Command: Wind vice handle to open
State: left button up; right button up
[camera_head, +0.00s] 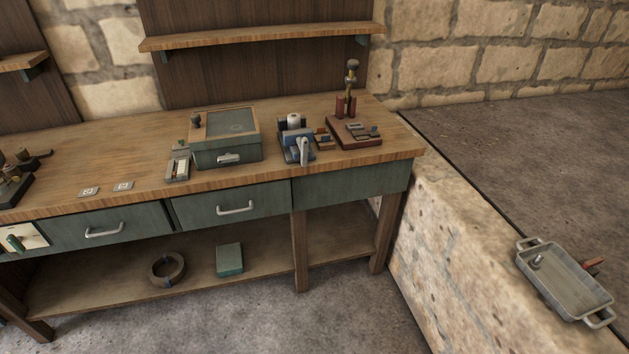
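A small blue-grey vice (295,137) stands near the front edge of the wooden workbench, right of the middle. A pale grey lever (304,151), which looks like the vice handle, points down at its front. A white cylinder (294,121) sits at the top of the vice; I cannot tell whether the jaws hold it. How far the jaws are apart is too small to tell. Neither of my grippers is in view, and nothing touches the handle.
A green lidded box (226,152) stands left of the vice. A brown board (354,143) with small parts and an upright tool (351,78) are to its right. A grey tray (565,283) rests on the stone wall.

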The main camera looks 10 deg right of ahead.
aim_at(304, 148)
jog(key=u, duration=0.9)
jog(key=i, duration=1)
jog(key=z, duration=0.25)
